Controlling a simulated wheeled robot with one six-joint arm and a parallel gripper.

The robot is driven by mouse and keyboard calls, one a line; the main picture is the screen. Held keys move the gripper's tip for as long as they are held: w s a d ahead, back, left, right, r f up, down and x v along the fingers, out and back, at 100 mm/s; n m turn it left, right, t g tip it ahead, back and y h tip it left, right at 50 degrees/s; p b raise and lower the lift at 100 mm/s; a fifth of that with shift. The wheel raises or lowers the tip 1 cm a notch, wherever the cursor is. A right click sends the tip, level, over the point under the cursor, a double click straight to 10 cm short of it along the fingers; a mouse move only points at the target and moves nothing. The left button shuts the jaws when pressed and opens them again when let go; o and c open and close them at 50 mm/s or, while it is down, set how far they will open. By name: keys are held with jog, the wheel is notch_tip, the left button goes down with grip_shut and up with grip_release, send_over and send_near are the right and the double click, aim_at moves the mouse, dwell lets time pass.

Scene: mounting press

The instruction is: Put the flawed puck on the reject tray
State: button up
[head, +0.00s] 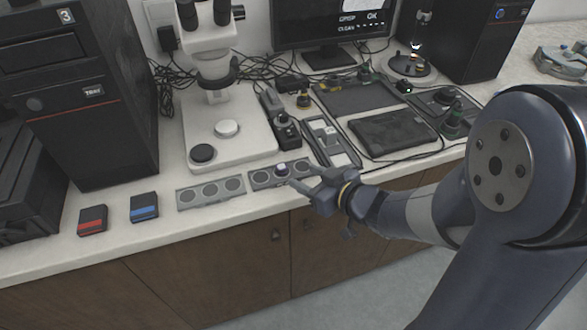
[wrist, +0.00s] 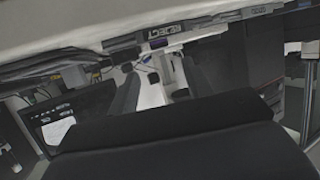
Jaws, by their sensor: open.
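A small puck (head: 282,168) with a pale top and dark side sits at the right end of the right-hand grey tray (head: 259,178), which has a row of round recesses. Whether it has a flaw is too small to tell. My gripper (head: 301,176) is open just right of this puck, at the counter's front edge, with nothing seen between its fingers. In the wrist view a label reading "EJECT" (wrist: 165,32), its first letter cut off, shows on an edge near my gripper. No puck can be made out in that view.
A second grey tray (head: 210,193) with empty-looking round recesses lies to the left. Red (head: 92,220) and blue (head: 144,207) boxes lie further left. A microscope (head: 215,75) stands behind, with a black disc (head: 202,153) on its base. Devices and cables crowd the right.

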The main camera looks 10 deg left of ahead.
jog(key=shift+v, duration=1.8)
